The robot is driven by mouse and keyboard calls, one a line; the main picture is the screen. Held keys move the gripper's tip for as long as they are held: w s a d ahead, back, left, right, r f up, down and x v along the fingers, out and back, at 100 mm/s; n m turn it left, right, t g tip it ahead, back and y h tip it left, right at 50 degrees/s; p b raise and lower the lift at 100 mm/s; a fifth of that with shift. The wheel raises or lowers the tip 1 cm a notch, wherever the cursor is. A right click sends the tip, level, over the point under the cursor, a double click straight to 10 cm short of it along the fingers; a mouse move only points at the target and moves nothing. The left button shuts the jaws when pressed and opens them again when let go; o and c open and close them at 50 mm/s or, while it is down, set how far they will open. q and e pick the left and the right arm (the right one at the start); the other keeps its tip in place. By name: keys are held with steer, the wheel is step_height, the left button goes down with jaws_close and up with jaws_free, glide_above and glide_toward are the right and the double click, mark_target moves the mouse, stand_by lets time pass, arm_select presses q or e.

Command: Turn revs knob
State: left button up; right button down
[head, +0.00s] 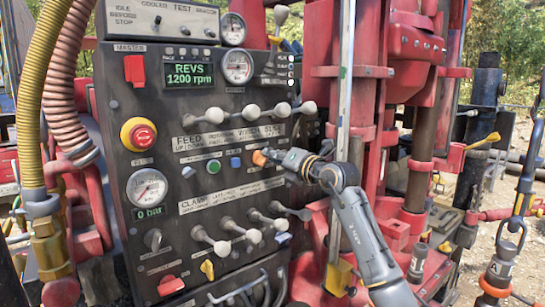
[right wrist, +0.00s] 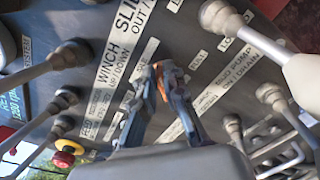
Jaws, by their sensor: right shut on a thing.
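The revs knob, a small orange knob (head: 259,158), sits mid-panel on the dark control panel (head: 150,108). My right gripper (head: 268,155) reaches in from the right and is shut on it. In the right wrist view the orange knob (right wrist: 162,86) shows as a thin strip between the fingertips of my right gripper (right wrist: 163,82); the fingers hide most of it. The green display (head: 188,75) reads REVS 1200 rpm. My left gripper is not in view.
White-ball levers stand above (head: 253,111) and below (head: 222,247) the gripper. A red emergency stop (head: 139,134) and a pressure gauge (head: 147,188) reading 0 bar are at left. A pale vertical pole (head: 345,80) and red rig parts stand close at right.

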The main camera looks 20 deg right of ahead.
steer(key=c, duration=1.4)
jaws_free()
steer(key=v, duration=1.2)
